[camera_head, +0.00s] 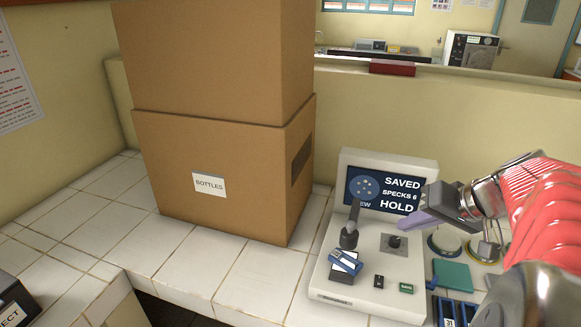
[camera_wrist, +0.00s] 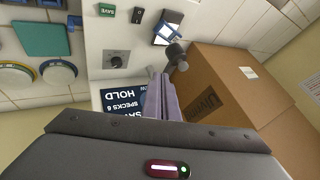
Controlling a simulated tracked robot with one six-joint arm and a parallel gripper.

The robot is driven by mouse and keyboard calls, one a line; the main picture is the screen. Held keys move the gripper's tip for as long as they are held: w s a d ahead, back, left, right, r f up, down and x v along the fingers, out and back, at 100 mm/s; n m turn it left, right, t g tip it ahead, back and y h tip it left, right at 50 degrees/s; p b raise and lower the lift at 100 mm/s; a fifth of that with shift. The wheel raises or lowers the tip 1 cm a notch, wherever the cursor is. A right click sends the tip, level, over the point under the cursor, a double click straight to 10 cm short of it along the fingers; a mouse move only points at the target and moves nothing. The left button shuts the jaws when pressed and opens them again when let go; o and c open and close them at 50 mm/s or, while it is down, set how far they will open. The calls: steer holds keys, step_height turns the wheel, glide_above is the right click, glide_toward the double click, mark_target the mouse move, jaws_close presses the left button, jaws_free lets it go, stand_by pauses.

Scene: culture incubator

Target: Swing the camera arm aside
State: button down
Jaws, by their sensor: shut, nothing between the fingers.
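The camera arm (camera_head: 353,218) is a short grey bar with a dark cylinder at its lower end. It stands on the pale counting device (camera_head: 343,287), in front of the left part of its screen (camera_head: 396,202). Its dark cylinder (camera_wrist: 177,54) also shows in the wrist view, just right of and beyond my fingertips. My gripper (camera_head: 404,225) has its pale purple fingers shut and empty. It is over the device's right side, right of the camera arm and apart from it in the head view. The fingers (camera_wrist: 160,80) cover part of the screen in the wrist view.
Blue-and-white slides (camera_head: 346,262) lie on the device below the camera arm. A black knob (camera_head: 395,242) and a green SAVE button (camera_head: 406,288) are close by. Stacked cardboard boxes (camera_head: 240,190) stand left. A teal block (camera_head: 453,276) and round dishes (camera_head: 444,243) are right.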

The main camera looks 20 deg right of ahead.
glide_toward(356, 231)
step_height(356, 231, down, 4)
steer(key=d, duration=0.2)
steer(key=shift+w+a+r, duration=0.2)
steer(key=shift+w+a, duration=1.25)
steer(key=shift+w, duration=0.1)
